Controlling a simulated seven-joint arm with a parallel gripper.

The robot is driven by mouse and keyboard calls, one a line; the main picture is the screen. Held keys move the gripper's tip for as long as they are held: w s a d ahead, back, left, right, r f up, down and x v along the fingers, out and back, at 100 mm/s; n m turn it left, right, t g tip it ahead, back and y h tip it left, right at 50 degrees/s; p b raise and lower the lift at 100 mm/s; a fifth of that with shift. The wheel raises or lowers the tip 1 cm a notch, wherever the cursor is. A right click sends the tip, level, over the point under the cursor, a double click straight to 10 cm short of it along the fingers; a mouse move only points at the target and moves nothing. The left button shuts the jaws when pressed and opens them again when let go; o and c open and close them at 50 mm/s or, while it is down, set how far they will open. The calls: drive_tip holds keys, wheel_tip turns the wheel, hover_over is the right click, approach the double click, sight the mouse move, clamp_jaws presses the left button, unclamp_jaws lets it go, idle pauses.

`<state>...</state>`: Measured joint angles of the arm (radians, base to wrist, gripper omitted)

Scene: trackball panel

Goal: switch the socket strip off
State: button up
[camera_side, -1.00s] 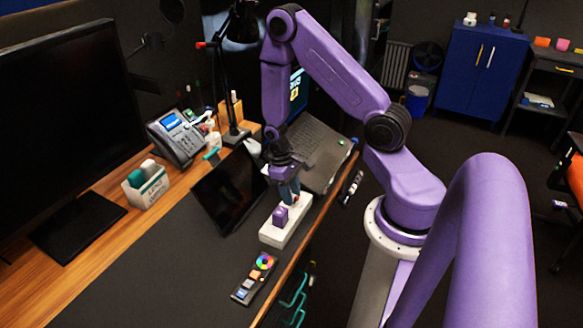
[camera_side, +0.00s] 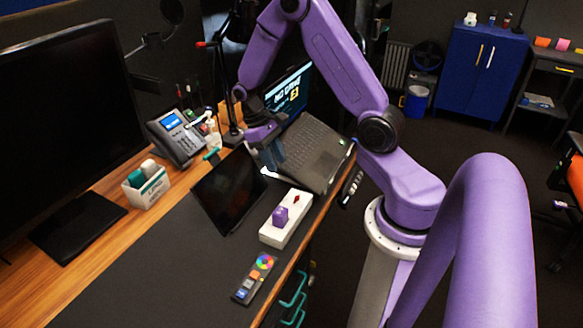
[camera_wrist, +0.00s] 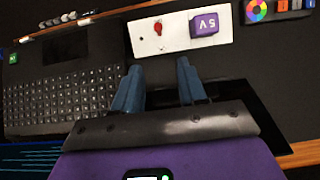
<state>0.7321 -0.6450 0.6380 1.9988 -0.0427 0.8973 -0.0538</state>
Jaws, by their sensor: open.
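The white socket strip (camera_side: 270,234) lies on the dark desk mat, with a purple plug block (camera_side: 280,217) in it and a small red switch (camera_side: 296,199) towards its far end. In the wrist view the strip (camera_wrist: 178,43) is ahead of the fingertips, with the red switch (camera_wrist: 158,28) left of the purple block (camera_wrist: 205,24) marked "5V". I cannot tell which way the switch is set. My gripper (camera_side: 271,163) is open and empty, up and left of the strip and apart from it. Its two blue fingers (camera_wrist: 160,75) show in the wrist view.
A laptop (camera_side: 318,150) stands just beyond the strip, and a dark tablet (camera_side: 228,190) leans to its left. A remote with a colour wheel (camera_side: 254,278) lies nearer on the mat. The mat's near left part is clear. The desk's edge is right of the strip.

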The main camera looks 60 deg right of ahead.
drive_tip(key=v, duration=0.6)
drive_tip(key=s+a+r+n+t, duration=0.2)
drive_tip(key=s+a+r+n, duration=0.2)
drive_tip(key=s+a, duration=0.4)
drive_tip(key=s+a+r+n+t, duration=0.2)
drive_tip(key=s+a+n, duration=0.3)
drive_tip(key=s+a, duration=0.3)
drive_tip(key=shift+s+a+r+n+h, duration=0.15)
drive_tip(key=shift+a+r+n+h, duration=0.25)
drive_tip(key=shift+r, duration=0.5)
drive_tip(key=shift+s+a, duration=0.1)
